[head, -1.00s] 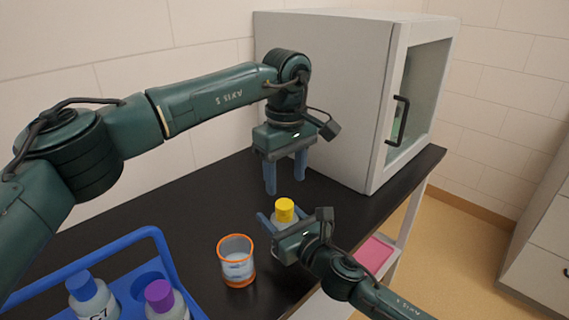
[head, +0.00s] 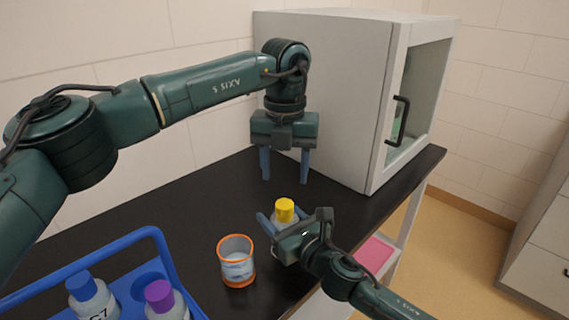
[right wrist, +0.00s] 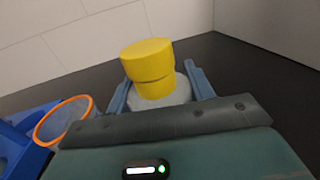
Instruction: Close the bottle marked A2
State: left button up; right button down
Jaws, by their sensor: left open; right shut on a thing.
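A bottle with a yellow cap (head: 285,207) stands at the front part of the black bench. My right gripper (head: 276,222) is shut on its pale body, which is mostly hidden by the gripper. In the right wrist view the cap (right wrist: 147,55) is above a second yellow band, with a visible line between them. The pale shoulder (right wrist: 165,95) shows between the fingers. No marking is readable on this bottle. My left gripper (head: 285,180) is open and empty, pointing down above and slightly behind the cap, apart from it.
An orange-rimmed beaker (head: 237,268) stands left of the held bottle. A blue carrier (head: 152,240) at front left holds a blue-capped bottle (head: 92,298) and a purple-capped bottle (head: 163,300). A grey cabinet (head: 325,90) stands at the back right.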

aim_at(284, 204)
pick_arm(q)
jog(key=n, duration=0.6)
jog(key=shift+r+n, duration=0.2)
jog(key=shift+n, duration=0.1)
jog(key=n, duration=0.4)
jog(key=shift+r, duration=0.1)
jog(key=shift+f, duration=4.05)
jog(key=shift+c, duration=0.2)
